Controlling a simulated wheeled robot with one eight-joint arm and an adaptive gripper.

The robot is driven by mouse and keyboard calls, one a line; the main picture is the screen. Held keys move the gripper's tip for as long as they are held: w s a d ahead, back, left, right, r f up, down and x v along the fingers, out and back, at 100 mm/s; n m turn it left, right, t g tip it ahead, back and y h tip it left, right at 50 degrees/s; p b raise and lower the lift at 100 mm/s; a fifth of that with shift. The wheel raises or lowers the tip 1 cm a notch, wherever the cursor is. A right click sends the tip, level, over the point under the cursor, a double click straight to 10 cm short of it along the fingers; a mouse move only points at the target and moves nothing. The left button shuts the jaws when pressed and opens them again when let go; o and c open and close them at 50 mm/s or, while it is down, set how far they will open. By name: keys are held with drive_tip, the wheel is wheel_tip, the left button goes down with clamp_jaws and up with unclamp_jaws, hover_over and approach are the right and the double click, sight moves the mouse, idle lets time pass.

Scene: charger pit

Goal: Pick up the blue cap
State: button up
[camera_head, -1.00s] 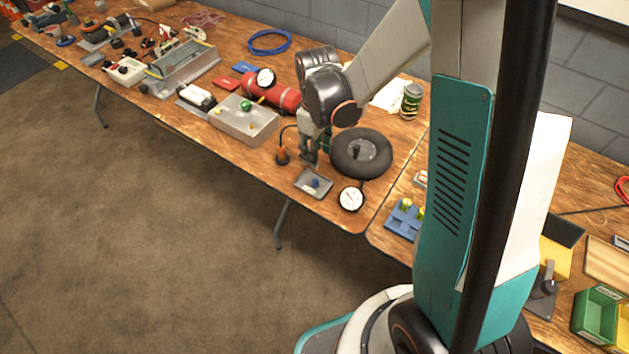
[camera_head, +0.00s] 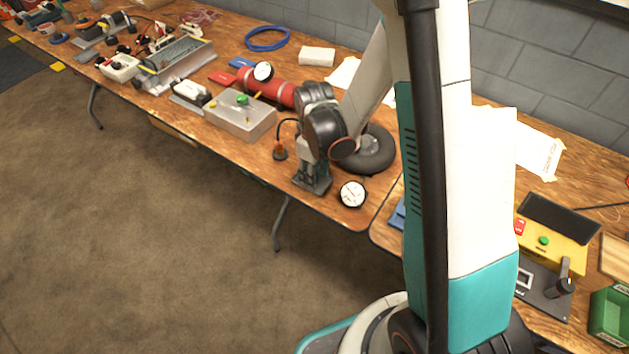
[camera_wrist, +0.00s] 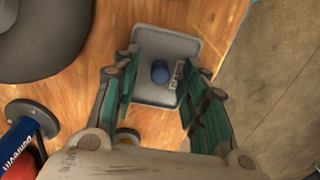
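The blue cap (camera_wrist: 160,73) stands in a shallow grey tray (camera_wrist: 154,42) near the table's edge in the wrist view. My gripper (camera_wrist: 157,92) is open above the tray. Its two teal fingers lie to the left and right of the cap, apart from it, with nothing between them gripped. A small label lies in the tray to the right of the cap. In the head view my gripper (camera_head: 312,184) hangs low over the tray's place, and the arm hides the cap and most of the tray.
A black wheel (camera_head: 375,152) lies behind my gripper. A round white gauge (camera_head: 351,194) is to its right at the table edge.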

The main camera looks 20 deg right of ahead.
drive_tip(key=c, duration=0.8)
drive_tip(key=shift+c, duration=0.2)
drive_tip(key=shift+r, duration=0.15)
wheel_tip(320, 180, up, 20)
drive_tip(key=p, duration=0.8)
